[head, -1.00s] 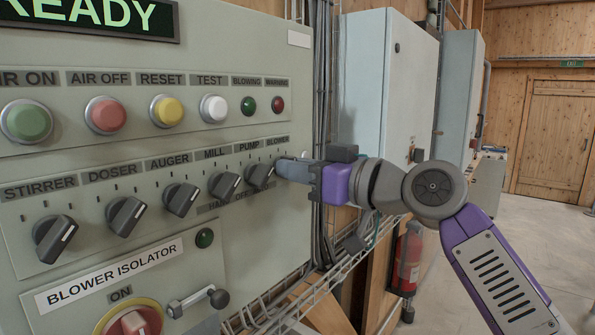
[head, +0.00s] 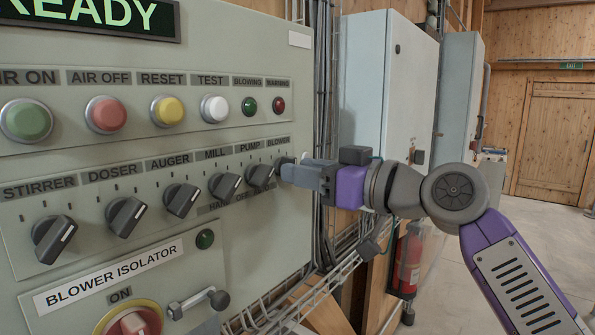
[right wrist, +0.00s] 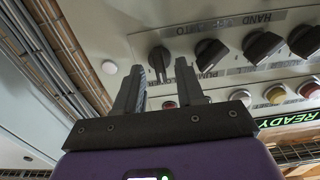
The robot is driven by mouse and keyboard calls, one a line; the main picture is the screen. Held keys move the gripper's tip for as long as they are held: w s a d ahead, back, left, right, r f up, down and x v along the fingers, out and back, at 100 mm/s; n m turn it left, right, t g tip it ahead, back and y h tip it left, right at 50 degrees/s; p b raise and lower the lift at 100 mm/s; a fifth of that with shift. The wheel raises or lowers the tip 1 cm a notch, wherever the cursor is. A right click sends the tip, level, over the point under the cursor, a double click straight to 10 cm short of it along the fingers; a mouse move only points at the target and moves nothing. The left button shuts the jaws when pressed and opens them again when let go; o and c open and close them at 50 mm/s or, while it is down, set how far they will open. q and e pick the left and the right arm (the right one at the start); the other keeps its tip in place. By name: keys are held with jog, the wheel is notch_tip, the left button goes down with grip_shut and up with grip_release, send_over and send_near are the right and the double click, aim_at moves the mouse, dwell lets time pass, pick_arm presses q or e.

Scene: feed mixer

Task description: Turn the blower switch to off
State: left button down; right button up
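The blower switch (head: 283,162) is the dark rotary knob at the right end of the lower row on the panel, mostly hidden by my right gripper in the head view. In the right wrist view the blower switch (right wrist: 160,60) shows between and beyond the fingertips; its handle stands nearly upright in the picture, while the neighbouring knobs slant. My right gripper (head: 286,170) is open in front of it, and the right wrist view (right wrist: 160,72) shows a clear gap between the fingers. I cannot tell whether a finger touches the knob. My left gripper is not in view.
The pump switch (head: 261,176) sits close to the left of the blower switch. Several more knobs and the push buttons fill the panel. The blower isolator (head: 132,322) is at the lower left. Cables and a cable tray (head: 330,270) run right of the panel edge.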

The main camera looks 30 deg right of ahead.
jog(key=v, duration=0.5)
jog(key=shift+s+d, duration=0.1)
jog(key=shift+s, duration=0.2)
